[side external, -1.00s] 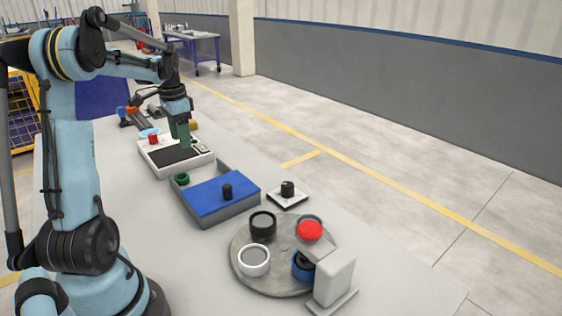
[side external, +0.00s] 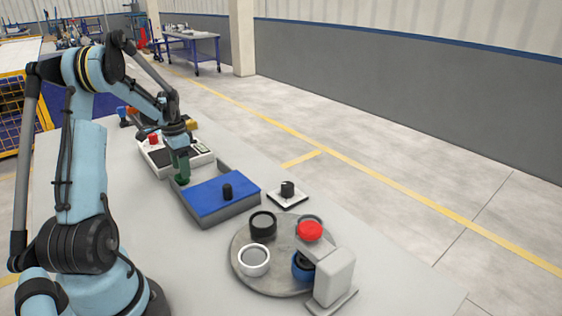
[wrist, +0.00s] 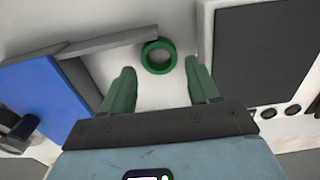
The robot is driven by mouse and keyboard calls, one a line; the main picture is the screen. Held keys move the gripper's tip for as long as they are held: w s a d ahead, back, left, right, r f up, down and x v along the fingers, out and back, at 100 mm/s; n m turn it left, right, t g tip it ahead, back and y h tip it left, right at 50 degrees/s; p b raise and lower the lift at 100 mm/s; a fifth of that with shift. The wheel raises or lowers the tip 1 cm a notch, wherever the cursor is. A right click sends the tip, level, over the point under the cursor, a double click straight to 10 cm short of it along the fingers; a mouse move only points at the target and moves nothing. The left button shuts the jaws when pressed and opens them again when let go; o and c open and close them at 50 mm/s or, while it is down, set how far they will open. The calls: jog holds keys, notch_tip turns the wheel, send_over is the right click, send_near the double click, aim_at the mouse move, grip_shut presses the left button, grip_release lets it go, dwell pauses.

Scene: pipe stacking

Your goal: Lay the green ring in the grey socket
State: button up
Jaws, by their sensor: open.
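The green ring (wrist: 159,71) lies flat at the open end of the grey box, beside its blue cover, in the wrist view. In the side external view it is largely hidden by my fingers. My gripper (side external: 182,176) is open and empty, low over that end of the box. In the wrist view its two green fingers (wrist: 160,80) stand apart, with the ring just beyond and between their tips. A grey-rimmed socket (side external: 316,218) stands at the back right of the round plate, partly hidden by a red disc.
The round plate (side external: 238,270) also bears black (side external: 263,216), white (side external: 243,262) and blue (side external: 298,272) sockets. A white block (side external: 335,275) stands at its right. A white control box (side external: 205,158) is behind my gripper.

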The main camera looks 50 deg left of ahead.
jog(key=shift+f, duration=1.3)
jog(key=c, duration=0.9)
